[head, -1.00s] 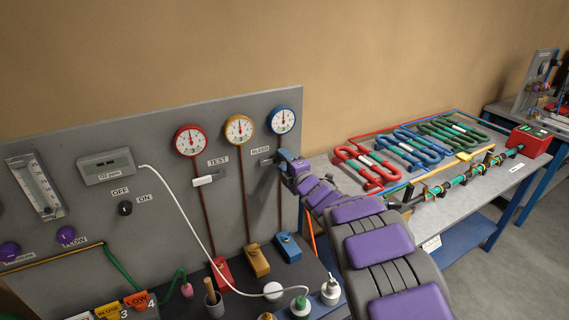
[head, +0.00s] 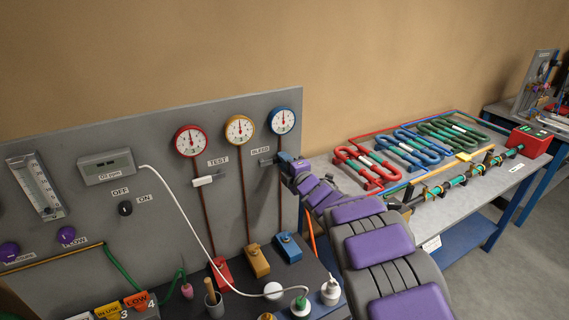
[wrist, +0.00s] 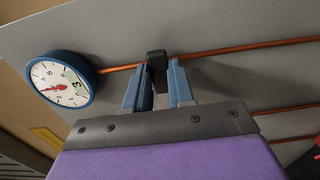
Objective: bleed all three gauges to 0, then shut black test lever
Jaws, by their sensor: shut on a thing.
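Three round gauges hang in a row on the grey panel: red (head: 190,141), yellow (head: 239,130) and blue (head: 282,120). Their needles point roughly up in the head view, but the exact readings are too small to tell. The blue gauge also shows in the wrist view (wrist: 60,84), turned sideways, with its red needle off along the dial. My gripper (head: 279,158) is at the BLEED label, below the blue gauge. Its blue fingers (wrist: 158,82) are shut on a black lever (wrist: 156,64) in front of a copper pipe. A pale lever (head: 208,180) sits under the TEST label.
Red (head: 221,272), yellow (head: 257,262) and blue (head: 288,247) blocks stand at the feet of the pipes. A white hose (head: 190,222) hangs across the panel. Bottles stand at the front. A bench with coloured coils (head: 368,169) lies to the right.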

